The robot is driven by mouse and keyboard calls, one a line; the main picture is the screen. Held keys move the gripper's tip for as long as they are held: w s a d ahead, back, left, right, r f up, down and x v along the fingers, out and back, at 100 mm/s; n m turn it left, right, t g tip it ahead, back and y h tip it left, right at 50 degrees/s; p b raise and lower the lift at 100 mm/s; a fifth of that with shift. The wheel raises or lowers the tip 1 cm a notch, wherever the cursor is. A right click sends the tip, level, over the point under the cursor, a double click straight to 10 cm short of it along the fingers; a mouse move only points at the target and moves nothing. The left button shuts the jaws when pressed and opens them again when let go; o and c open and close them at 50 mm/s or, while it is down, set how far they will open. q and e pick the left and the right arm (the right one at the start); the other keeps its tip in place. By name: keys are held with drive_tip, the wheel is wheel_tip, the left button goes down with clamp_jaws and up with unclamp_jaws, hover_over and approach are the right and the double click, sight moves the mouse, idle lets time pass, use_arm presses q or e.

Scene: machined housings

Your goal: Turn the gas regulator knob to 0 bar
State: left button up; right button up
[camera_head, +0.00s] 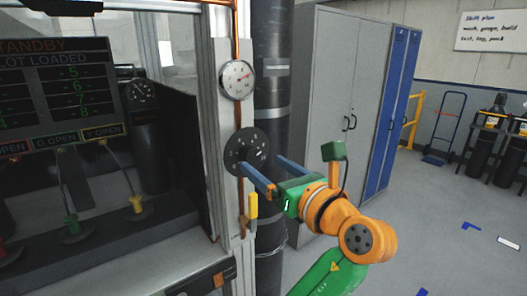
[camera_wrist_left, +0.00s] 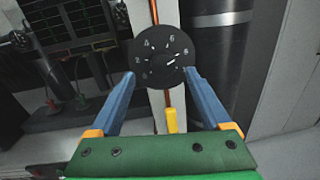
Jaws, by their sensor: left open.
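The gas regulator knob is a black round dial (camera_head: 247,151) with white numbers on the post beside the panel. In the left wrist view, the dial (camera_wrist_left: 160,48) is in the upper middle. A white pointer mark shows right of its centre, but the exact reading is too small to tell. My left gripper (camera_head: 262,165) is open and empty, its two blue fingers pointing at the dial. In the left wrist view, the fingertips (camera_wrist_left: 159,73) lie at the lower left and lower right of the dial. I cannot tell whether they touch it. My right gripper is not in view.
A white pressure gauge (camera_head: 237,80) is above the dial on a copper pipe. A yellow lever (camera_head: 252,207) hangs below it. A dark pipe (camera_head: 272,100) runs upright close on the right. Grey lockers (camera_head: 325,100) stand behind. A dark display (camera_head: 55,95) is at left.

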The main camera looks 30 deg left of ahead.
sight(254, 156)
use_arm(q)
drive_tip(key=p+x, duration=0.1)
drive_tip(key=x, duration=0.4)
drive_tip(key=shift+w+p, duration=0.15)
drive_tip(key=shift+p, duration=0.25)
drive_tip(key=shift+w+a+f, duration=0.15)
drive_tip(key=shift+a, duration=0.15)
drive_tip(key=shift+d, duration=0.15)
drive_tip(key=shift+c, duration=0.9)
clamp_jaws()
